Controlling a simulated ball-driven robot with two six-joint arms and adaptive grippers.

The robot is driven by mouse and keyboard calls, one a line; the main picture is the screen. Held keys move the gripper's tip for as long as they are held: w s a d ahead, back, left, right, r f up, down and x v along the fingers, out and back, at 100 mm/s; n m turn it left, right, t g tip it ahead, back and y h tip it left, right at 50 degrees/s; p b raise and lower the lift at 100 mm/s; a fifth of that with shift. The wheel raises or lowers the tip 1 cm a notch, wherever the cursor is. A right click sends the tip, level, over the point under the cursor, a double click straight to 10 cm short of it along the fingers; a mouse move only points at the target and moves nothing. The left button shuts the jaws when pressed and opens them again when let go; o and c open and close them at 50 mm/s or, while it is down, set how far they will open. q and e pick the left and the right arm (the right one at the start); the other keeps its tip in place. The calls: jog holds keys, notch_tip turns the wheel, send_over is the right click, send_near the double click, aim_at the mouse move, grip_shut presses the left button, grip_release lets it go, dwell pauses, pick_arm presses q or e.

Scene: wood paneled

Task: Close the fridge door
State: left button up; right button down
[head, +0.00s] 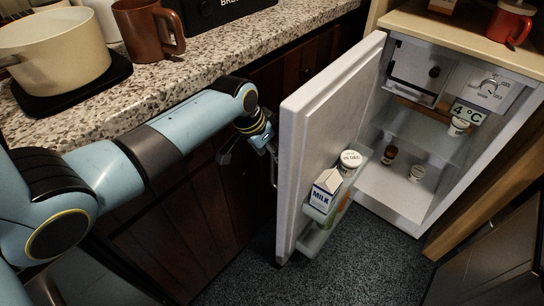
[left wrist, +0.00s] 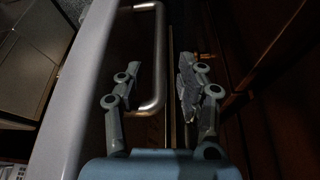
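The white fridge door (head: 325,125) stands wide open, with its shelf side facing the fridge (head: 450,110). My left gripper (head: 252,148) is at the outer side of the door, partly hidden by the door edge in the head view. In the left wrist view the left gripper (left wrist: 158,68) is open, its fingers spread apart. The metal door handle (left wrist: 159,50) shows between the two fingers in that picture; I cannot tell whether they touch it. My right gripper is not in view.
The door shelf holds a milk carton (head: 325,190) and a white-lidded jar (head: 350,162). A speckled counter (head: 220,52) with a pot (head: 55,48) and a brown mug (head: 148,28) is at left, above dark wood cabinets (head: 190,215). Dark floor (head: 360,265) is clear below the fridge.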

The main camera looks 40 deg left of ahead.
pick_arm(q)
jog(key=shift+x, duration=0.85)
grip_shut()
